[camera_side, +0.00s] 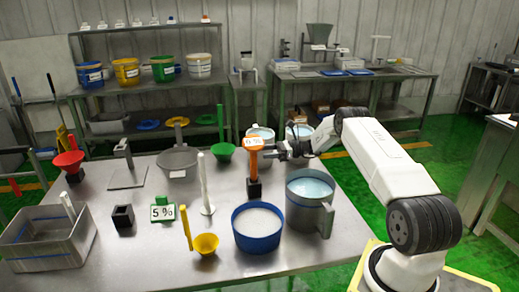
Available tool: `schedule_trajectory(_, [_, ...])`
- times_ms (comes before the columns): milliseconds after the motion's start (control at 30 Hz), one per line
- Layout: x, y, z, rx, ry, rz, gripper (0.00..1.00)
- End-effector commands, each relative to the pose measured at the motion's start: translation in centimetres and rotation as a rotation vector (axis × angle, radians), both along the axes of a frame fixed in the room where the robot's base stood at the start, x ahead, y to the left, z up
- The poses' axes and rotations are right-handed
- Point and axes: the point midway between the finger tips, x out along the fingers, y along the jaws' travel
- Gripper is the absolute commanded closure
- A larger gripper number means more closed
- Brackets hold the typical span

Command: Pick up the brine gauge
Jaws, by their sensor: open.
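An orange gauge with a pale number label on its head (254,143), which I take for the brine gauge, stands upright in a black block (254,189) on the steel table. My gripper (270,152) is open at the height of the gauge's upper part, reaching in from the right. Its fingertips are at or just beside the orange stem; I cannot tell whether they touch it. A green-framed card reading 5 % (163,213) stands on the table to the left. A second black block (123,217) stands empty.
A grey pail of bluish liquid (308,218) and a blue tub (258,242) stand close in front. A grey bin (50,260) holds the left corner.

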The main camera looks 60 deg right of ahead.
Motion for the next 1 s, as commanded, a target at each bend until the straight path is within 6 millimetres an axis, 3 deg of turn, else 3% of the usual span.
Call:
schedule_trajectory(167, [0.4,0.3,0.0,0.0,0.0,0.001,0.29])
schedule_trajectory(600, [3.5,3.4,-0.2,0.001,0.0,0.002,0.29])
schedule_trajectory(1000, [3.7,3.6,-0.2,0.0,0.0,0.0,0.29])
